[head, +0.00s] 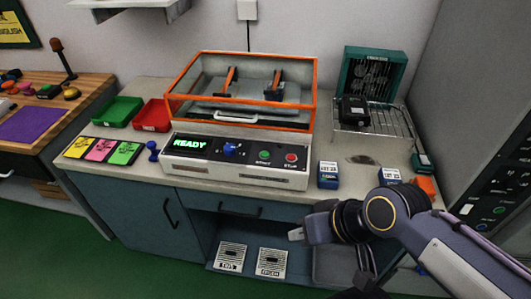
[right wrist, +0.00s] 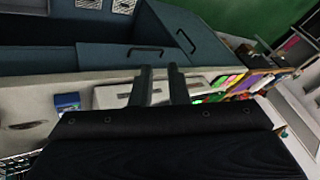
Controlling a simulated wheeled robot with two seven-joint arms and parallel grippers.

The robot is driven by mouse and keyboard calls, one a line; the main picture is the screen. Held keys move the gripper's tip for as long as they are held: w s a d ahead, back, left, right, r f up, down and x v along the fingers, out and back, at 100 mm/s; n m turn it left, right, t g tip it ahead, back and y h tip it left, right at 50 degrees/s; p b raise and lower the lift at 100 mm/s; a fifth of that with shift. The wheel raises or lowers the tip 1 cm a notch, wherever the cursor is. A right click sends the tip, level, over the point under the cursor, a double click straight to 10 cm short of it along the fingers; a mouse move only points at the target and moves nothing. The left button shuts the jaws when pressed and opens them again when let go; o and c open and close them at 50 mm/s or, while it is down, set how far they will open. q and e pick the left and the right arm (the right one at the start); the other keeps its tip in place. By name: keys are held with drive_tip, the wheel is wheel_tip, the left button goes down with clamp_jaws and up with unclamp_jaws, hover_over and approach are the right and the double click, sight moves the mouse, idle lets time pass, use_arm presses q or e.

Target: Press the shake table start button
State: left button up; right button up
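The shake table's white control box (head: 238,165) stands at the front of the counter. Its screen (head: 190,144) reads READY in green. A blue knob (head: 230,149) is at its middle. The green start button (head: 264,155) is right of the knob, and the red stop button (head: 291,157) is at the far right. My right gripper (head: 297,234) is in front of the counter edge, below and apart from the buttons. In the right wrist view, its two fingers (right wrist: 159,85) have a narrow gap with nothing held between them. My left gripper is not in view.
An orange-framed clear enclosure (head: 242,118) stands behind the control box. Blue boxes (head: 328,175) sit right of it. A wire rack (head: 392,124) and green fan unit (head: 374,75) are at the back right. Coloured cards (head: 101,151) and green and red trays (head: 119,112) are left.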

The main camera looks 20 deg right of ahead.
clamp_jaws()
idle(0.6)
drive_tip(key=shift+r, duration=0.1)
idle(0.6)
